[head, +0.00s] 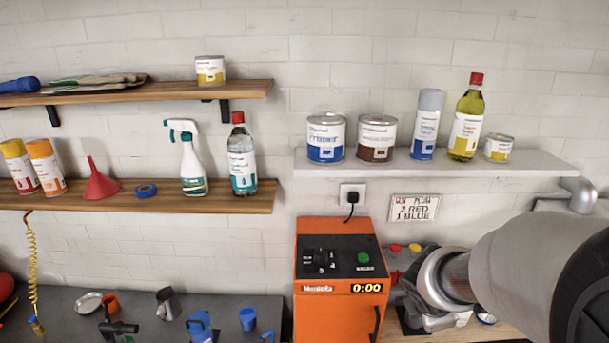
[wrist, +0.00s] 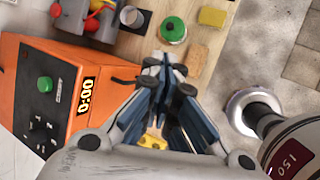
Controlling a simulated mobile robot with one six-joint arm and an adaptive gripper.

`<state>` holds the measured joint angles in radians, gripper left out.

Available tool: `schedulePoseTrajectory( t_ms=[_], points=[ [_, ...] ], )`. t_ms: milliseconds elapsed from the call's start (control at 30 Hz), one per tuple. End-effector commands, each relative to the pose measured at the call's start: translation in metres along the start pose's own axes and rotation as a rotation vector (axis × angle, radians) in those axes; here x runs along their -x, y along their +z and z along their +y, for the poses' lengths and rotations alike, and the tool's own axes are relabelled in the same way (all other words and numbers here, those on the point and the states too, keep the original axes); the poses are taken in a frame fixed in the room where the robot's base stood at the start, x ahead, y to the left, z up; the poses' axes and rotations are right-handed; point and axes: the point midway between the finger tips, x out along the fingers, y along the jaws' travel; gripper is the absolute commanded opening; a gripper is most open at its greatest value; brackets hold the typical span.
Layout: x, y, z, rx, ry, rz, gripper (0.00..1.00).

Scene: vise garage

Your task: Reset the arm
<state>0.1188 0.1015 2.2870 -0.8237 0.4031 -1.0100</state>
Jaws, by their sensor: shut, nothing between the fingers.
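My gripper (wrist: 166,78) is shut and empty in the wrist view, its dark fingertips together above a wooden bench top (wrist: 135,65). The orange machine (wrist: 30,75) with a 0:00 display lies just left of the fingers. In the head view my arm reaches in from the right edge and covers the area right of the orange machine (head: 310,315). The fingertips cannot be made out there.
A white shelf (head: 430,168) with cans and bottles is above my arm. Two wooden shelves are at left.

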Motion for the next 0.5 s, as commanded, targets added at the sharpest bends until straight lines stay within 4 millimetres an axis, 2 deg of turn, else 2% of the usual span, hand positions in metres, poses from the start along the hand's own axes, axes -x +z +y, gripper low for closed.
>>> schedulePoseTrajectory(
  t_ms=[100, 167, 300, 400, 500],
  points=[
    [0.017, -0.011, -0.037, -0.38, 0.003, 0.001, 0.0],
    [0.027, -0.02, -0.058, -0.571, -0.007, 0.016, 0.0],
    [0.044, -0.05, -0.112, -1.001, -0.057, 0.082, 0.0],
    [0.052, -0.076, -0.149, -1.261, -0.116, 0.144, 0.0],
    [0.059, -0.1, -0.177, -1.455, -0.182, 0.202, 0.0]
  ],
)
